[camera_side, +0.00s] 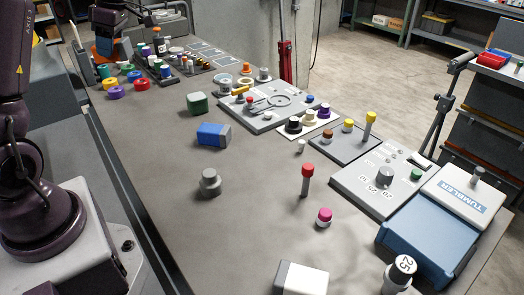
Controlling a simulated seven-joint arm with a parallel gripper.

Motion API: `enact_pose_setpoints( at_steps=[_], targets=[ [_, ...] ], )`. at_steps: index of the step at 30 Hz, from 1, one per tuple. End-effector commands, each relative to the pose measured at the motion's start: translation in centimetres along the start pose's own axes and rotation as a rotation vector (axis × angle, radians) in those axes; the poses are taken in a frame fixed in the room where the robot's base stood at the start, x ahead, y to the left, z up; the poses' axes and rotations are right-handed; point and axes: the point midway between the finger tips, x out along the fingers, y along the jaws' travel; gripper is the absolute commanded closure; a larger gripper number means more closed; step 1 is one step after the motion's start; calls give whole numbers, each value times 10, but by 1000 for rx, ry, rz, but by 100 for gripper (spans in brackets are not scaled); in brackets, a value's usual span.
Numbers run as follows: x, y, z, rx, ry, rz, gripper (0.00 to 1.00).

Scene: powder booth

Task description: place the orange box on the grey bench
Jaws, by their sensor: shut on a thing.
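The orange box (104,47) is at the far left end of the grey bench (140,165), small in the side view. My gripper (107,34) is right above it and shut on it, with the upper part of the box covered by the gripper. From this angle I cannot tell whether the underside of the box touches the bench or hangs slightly above it.
Coloured rings (116,92) lie just in front of the box, and a rack of small bottles (158,67) stands to its right. A green block (197,103), a blue block (213,134) and a grey knobbed weight (210,182) stand mid-bench. The bench's left-front stretch is clear.

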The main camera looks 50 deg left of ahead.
Motion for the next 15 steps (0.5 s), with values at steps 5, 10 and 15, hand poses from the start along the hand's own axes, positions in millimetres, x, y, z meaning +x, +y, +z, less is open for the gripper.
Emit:
enact_pose_setpoints(
  at_steps=[5, 10, 15],
  targets=[
    [10, 5, 29, 27, -51, 5, 77],
    [22, 10, 71, 50, -127, 10, 77],
    [31, 8, 136, 50, -264, 5, 77]
  ],
)
